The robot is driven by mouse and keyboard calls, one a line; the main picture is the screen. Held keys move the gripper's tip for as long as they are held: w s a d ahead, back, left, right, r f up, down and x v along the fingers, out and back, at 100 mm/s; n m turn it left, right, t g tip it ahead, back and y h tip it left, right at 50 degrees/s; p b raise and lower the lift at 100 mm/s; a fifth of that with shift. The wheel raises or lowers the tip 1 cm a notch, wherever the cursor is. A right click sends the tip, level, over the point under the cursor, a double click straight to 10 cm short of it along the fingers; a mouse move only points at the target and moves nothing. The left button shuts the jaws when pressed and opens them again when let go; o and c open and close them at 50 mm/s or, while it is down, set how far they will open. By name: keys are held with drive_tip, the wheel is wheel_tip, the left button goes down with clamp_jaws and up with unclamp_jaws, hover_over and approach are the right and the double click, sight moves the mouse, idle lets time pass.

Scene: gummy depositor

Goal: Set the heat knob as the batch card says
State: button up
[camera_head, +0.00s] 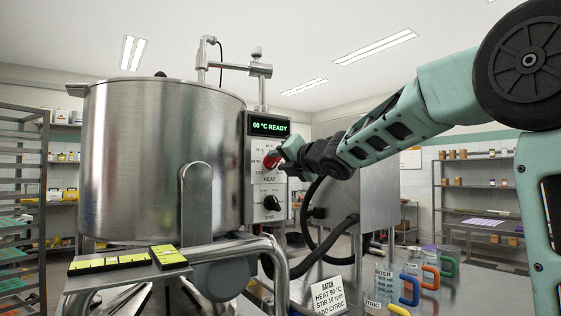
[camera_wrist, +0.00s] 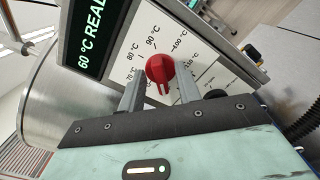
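The red heat knob (camera_head: 271,160) is on the kettle's control panel (camera_head: 257,205), above the word HEAT. In the wrist view the knob (camera_wrist: 160,69) sits between my gripper's two fingers (camera_wrist: 159,92), with a gap on each side. My gripper (camera_head: 284,156) is open at the panel and partly covers the dial in the head view. Marks for 70, 80, 90 and 100 °C show around the knob; its exact setting is unclear. The display (camera_head: 269,126) reads 60 °C READY. The batch card (camera_head: 328,297) reads HEAT 90 °C, STIR 10 rpm, ADD CITRIC.
A black stir knob (camera_head: 271,203) is below the heat knob. The large steel kettle (camera_head: 160,150) stands to the left. Black hoses (camera_head: 335,243) hang below my arm. Jugs with coloured handles (camera_head: 410,283) stand on the steel table at the lower right.

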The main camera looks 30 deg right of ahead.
clamp_jaws()
drive_tip(key=shift+m, duration=0.3)
